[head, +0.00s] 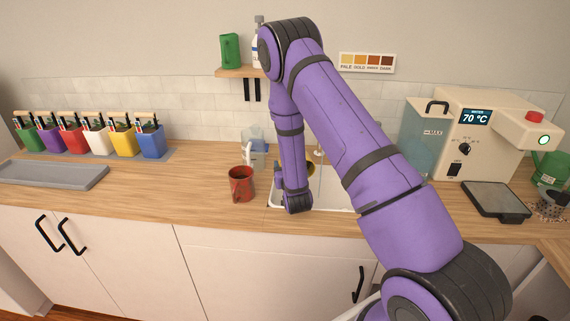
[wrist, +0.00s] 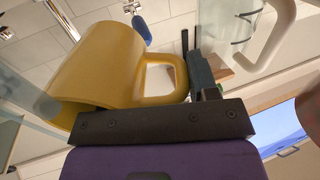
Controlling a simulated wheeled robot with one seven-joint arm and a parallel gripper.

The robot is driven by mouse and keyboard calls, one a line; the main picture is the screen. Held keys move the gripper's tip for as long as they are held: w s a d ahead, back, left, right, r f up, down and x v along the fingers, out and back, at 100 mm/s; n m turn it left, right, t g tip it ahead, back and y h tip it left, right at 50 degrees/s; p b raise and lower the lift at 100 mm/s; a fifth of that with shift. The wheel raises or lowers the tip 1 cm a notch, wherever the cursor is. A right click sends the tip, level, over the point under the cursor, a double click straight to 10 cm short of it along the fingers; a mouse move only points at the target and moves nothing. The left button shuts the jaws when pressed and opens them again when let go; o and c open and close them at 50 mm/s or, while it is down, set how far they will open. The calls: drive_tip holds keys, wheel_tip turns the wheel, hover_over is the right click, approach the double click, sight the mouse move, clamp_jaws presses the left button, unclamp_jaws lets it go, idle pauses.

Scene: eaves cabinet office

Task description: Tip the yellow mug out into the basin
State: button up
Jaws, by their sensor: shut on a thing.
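The yellow mug (wrist: 105,65) fills the left of the wrist view, lying aslant in that picture, with its handle (wrist: 165,78) toward the dark fingers. My gripper (wrist: 198,75) is shut on the mug at its handle. In the head view only a sliver of the yellow mug (head: 310,168) shows behind my arm, over or beside the white basin (head: 333,190). My arm hides the gripper and part of the basin there. I cannot tell whether anything is coming out of the mug.
A red mug (head: 241,184) stands on the counter just left of the basin. A clear jug (head: 254,150) stands behind it. A beige machine with a tank (head: 490,135) is at the right. Several coloured pots (head: 95,140) and a grey tray (head: 50,174) are at the left.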

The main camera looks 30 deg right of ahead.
drive_tip(key=shift+s+a+r+t+h, duration=0.1)
drive_tip(key=shift+s+r+t+h, duration=0.1)
drive_tip(key=shift+t, duration=0.3)
drive_tip(key=shift+s+r+t+h, duration=0.1)
drive_tip(key=shift+r+t, duration=0.05)
drive_tip(key=shift+t, duration=0.35)
drive_tip(key=shift+s+a+r+t, duration=0.15)
drive_tip(key=shift+s+t, duration=0.3)
drive_tip(key=shift+t, duration=0.05)
idle(0.4)
drive_tip(key=shift+w+d+r+g+y, duration=0.15)
drive_tip(key=shift+w+r+g+y, duration=0.3)
drive_tip(key=shift+g, duration=1.55)
drive_tip(key=shift+w+d+r+g+y, duration=0.2)
drive_tip(key=shift+w+g+y, duration=0.35)
drive_tip(key=shift+g, duration=1.45)
drive_tip(key=shift+w+d+r+g+y, duration=0.1)
drive_tip(key=shift+w+r+g+y, duration=0.4)
drive_tip(key=shift+g, duration=1.5)
